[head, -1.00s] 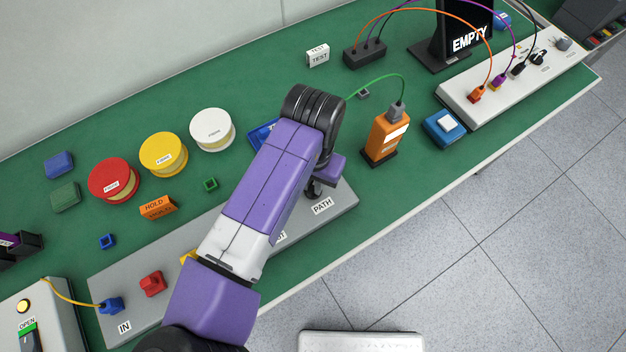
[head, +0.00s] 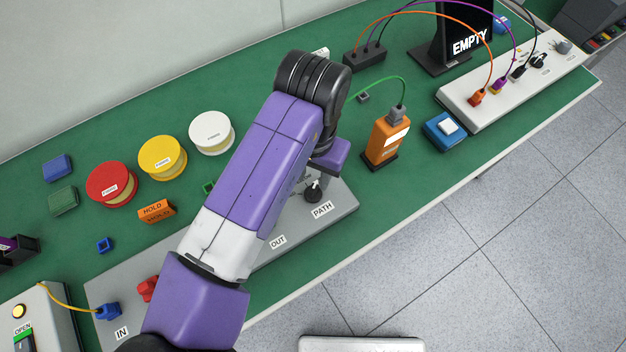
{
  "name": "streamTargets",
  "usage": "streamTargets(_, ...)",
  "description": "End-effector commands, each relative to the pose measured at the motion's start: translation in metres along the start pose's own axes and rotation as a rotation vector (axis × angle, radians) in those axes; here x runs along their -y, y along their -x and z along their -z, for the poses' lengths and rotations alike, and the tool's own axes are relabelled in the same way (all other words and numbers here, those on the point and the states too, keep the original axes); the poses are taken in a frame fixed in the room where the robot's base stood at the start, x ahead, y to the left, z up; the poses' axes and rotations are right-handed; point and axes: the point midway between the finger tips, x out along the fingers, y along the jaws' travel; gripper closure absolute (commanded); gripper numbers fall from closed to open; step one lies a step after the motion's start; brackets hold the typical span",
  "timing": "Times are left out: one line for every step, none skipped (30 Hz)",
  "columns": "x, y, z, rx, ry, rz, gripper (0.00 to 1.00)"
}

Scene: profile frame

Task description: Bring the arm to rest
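My purple and white arm (head: 262,165) reaches up from the bottom of the head view over the green table. Its black joint (head: 312,78) is near the table's back part. A purple link (head: 330,158) of mine shows below and right of that joint. A grey panel (head: 330,222) lies under the arm, with a black knob (head: 314,191) above the PATH label and an OUT label.
A white socket strip (head: 462,112) and EMPTY sign (head: 470,38) are farther right. Red (head: 110,183), yellow (head: 162,157) and white (head: 211,132) drums stand left.

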Motion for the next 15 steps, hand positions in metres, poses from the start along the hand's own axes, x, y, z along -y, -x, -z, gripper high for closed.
streamTargets(0.0, 0.005, 0.001, -0.002, -0.001, 0.001, 0.65)
streamTargets(0.0, 0.009, 0.001, -0.002, -0.001, 0.002, 0.65)
streamTargets(0.0, 0.012, 0.0, -0.001, -0.001, 0.002, 0.65)
streamTargets(0.0, 0.014, 0.0, -0.001, -0.001, 0.002, 0.65)
streamTargets(0.0, 0.016, 0.0, -0.001, -0.001, 0.002, 0.65)
streamTargets(0.0, 0.017, 0.0, -0.001, -0.002, 0.001, 0.65)
streamTargets(0.0, 0.018, 0.0, -0.001, -0.001, 0.001, 0.65)
streamTargets(0.0, 0.018, 0.0, 0.0, -0.001, 0.001, 0.65)
streamTargets(0.0, 0.018, 0.0, 0.0, -0.001, 0.001, 0.65)
streamTargets(0.0, 0.018, 0.0, 0.0, -0.001, 0.001, 0.65)
streamTargets(0.0, 0.018, 0.0, 0.0, -0.001, 0.001, 0.65)
streamTargets(0.0, 0.018, 0.0, 0.0, -0.001, 0.001, 0.65)
streamTargets(0.0, 0.018, 0.0, 0.0, -0.001, 0.001, 0.65)
streamTargets(0.0, 0.018, 0.0, 0.0, -0.001, 0.001, 0.65)
streamTargets(0.0, 0.018, 0.0, 0.0, -0.001, 0.001, 0.65)
